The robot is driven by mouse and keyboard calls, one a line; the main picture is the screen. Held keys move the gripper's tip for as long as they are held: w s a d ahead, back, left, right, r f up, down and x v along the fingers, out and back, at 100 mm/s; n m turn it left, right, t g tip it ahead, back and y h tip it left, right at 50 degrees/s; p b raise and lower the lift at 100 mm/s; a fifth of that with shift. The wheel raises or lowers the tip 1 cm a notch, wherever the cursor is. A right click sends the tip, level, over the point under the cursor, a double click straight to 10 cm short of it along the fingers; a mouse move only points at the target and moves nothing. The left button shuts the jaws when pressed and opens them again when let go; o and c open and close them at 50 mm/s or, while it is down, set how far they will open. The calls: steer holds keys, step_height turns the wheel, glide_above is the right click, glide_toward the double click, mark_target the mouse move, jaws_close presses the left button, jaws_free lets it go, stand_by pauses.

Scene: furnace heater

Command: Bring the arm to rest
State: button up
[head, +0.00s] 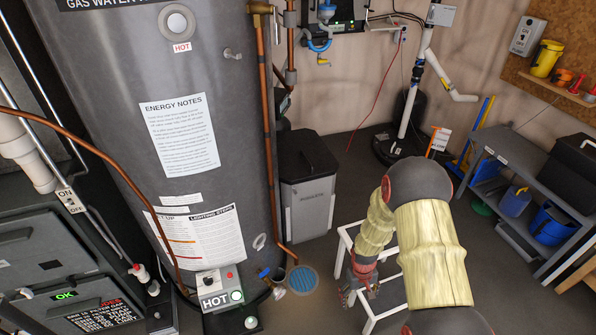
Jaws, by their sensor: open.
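My arm, in a pale yellow sleeve with dark joints, reaches in from the lower right of the head view and bends back down at a dark elbow. My gripper (360,287) hangs at its far end, low over a white frame (342,245) of thin bars. It looks red and dark grey, is open, and I see nothing held in it. The sleeve partly hides the gripper and the frame. I cannot tell whether the gripper touches the frame.
A tall grey water heater (112,110) with a lit HOT control box (222,290) stands at left. A grey bin (307,190) stands behind the gripper. A grey shelf (520,165) with blue buckets is at right. Bare floor (350,185) lies between bin and shelf.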

steer(key=s+a+r+t+p, duration=0.1)
steer(key=s+r, duration=0.5)
steer(key=r, duration=1.2)
steer(key=s+r+m+t+p, duration=0.1)
steer(key=s+r, duration=0.6)
steer(key=r, duration=1.1)
steer(key=s+a+r+m+t+p, duration=0.1)
steer(key=s+r+t, duration=0.3)
steer(key=r, duration=1.4)
steer(key=s+p, duration=0.1)
steer(key=s, duration=0.2)
steer(key=shift+s+a+r+y+p, duration=0.15)
steer(key=shift+a+r+y+p, duration=0.15)
steer(key=shift+r+y, duration=0.1)
steer(key=shift+c, duration=0.4)
